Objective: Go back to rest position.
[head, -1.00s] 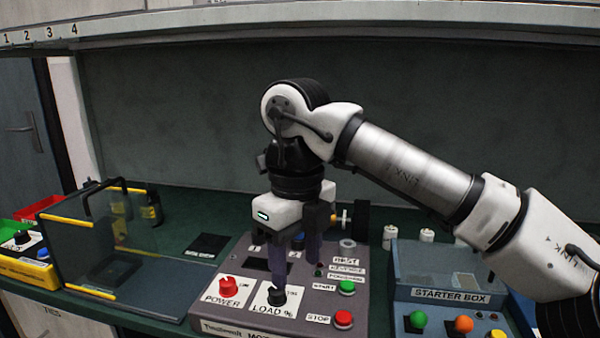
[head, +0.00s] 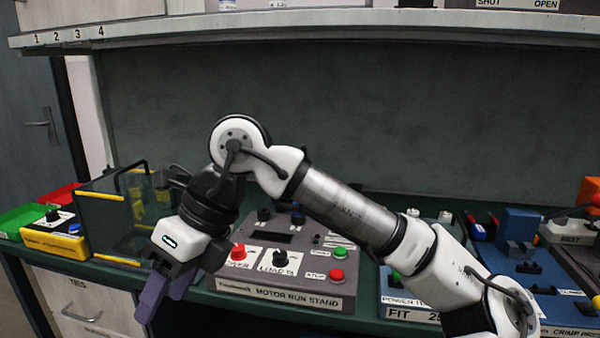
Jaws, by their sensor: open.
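My gripper (head: 163,298) hangs at the lower left of centre in the head view, tilted down and to the left. It is in front of the bench's front edge, with nothing visible between its purple fingers. The motor run stand (head: 300,299) is on the bench just to the right of my gripper. Its black load knob (head: 280,258), green button (head: 340,253) and red stop button (head: 337,275) show. The red power knob (head: 238,252) shows beside my gripper. My forearm crosses above the stand and hides part of it.
A clear guard box with yellow edges (head: 100,196) stands behind and left of my gripper. Green and red bins (head: 22,219) and a yellow box (head: 55,243) are at the far left. A shelf (head: 300,27) runs overhead.

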